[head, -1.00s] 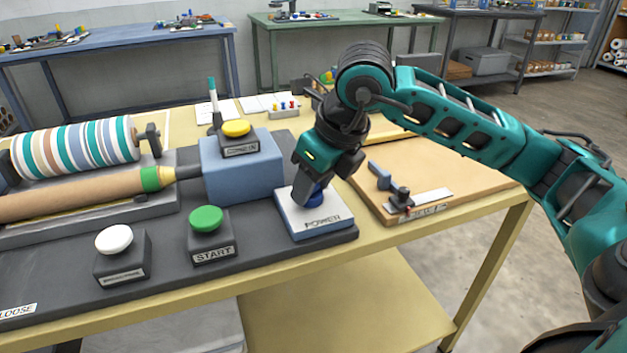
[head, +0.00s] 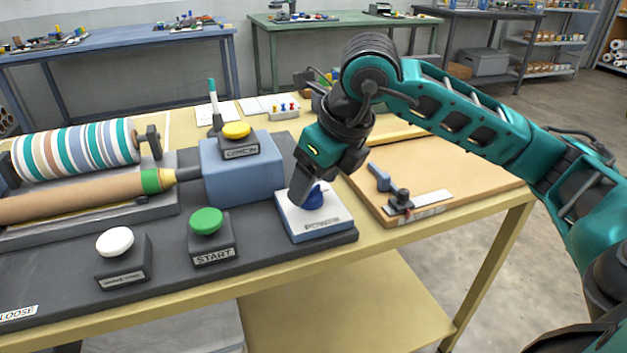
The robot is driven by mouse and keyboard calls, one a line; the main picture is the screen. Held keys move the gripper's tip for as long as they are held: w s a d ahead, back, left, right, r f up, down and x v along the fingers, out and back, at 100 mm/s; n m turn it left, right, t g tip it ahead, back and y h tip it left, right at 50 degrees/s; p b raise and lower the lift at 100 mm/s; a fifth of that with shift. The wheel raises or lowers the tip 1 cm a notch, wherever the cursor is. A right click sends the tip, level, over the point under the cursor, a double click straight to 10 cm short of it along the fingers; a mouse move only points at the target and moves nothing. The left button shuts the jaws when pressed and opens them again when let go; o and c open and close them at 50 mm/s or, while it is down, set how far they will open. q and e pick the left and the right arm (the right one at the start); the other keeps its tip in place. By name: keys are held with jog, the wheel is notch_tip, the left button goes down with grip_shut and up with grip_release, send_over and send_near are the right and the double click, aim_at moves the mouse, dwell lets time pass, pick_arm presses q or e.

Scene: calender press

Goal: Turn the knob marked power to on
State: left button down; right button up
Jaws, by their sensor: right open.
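The blue power knob (head: 314,200) sits on a white-topped box (head: 323,221) whose front edge carries the POWER label. My right gripper (head: 304,194) points down at the knob from above. Its jaws are open, and a dark finger covers the knob's left part. Whether a finger touches the knob, and where the knob points, I cannot tell. My left gripper is not in view.
A green START button (head: 206,221) and a white button (head: 114,241) stand to the left. A yellow button (head: 236,130) sits on a blue housing (head: 240,177) behind. A board with a clamp (head: 399,199) lies to the right.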

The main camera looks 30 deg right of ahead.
jog(key=p+v, duration=0.2)
jog(key=v, duration=0.9)
jog(key=shift+r, duration=0.25)
jog(key=shift+s, duration=0.1)
